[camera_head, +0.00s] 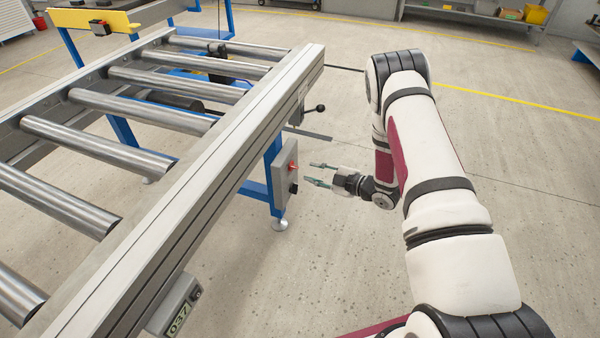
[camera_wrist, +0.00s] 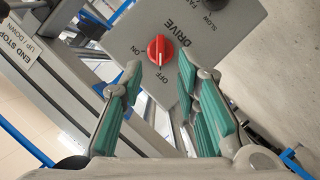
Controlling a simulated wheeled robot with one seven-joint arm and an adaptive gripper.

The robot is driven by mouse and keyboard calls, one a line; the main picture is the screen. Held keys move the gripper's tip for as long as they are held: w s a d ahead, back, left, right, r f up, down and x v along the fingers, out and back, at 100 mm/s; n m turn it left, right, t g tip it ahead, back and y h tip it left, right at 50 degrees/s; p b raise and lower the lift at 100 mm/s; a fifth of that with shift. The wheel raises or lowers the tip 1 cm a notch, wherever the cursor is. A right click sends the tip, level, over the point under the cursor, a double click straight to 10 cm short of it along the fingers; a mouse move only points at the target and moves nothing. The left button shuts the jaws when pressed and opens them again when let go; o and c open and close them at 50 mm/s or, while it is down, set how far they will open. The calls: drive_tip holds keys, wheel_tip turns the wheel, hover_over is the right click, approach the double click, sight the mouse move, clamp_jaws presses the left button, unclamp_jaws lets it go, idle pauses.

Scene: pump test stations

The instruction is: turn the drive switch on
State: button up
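The drive switch is a red rotary knob (camera_wrist: 160,50) on a grey control panel (camera_wrist: 130,25) marked DRIVE, ON and OFF. Its raised grip runs roughly up and down in the wrist view, with its lower end towards the OFF label. In the head view the red knob (camera_head: 292,167) shows on the panel (camera_head: 280,180) at the conveyor's side. My gripper (camera_head: 311,174) is open and empty, pointing at the panel with a gap left. In the wrist view its teal fingers (camera_wrist: 155,76) stand to either side below the knob, not touching it.
A black knob (camera_head: 293,188) marked SLOW sits beside the switch. The roller conveyor (camera_head: 200,200) fills the left side, with a black-knobbed lever (camera_head: 315,109) behind the panel. A display reading 037 (camera_head: 178,318) hangs nearer me. The floor to the right is clear.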

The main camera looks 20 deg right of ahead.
sight(297, 168)
drive_tip(key=b+x, duration=0.2)
drive_tip(key=x, duration=0.4)
drive_tip(key=shift+w+a, duration=0.2)
drive_tip(key=shift+w, duration=0.05)
clamp_jaws()
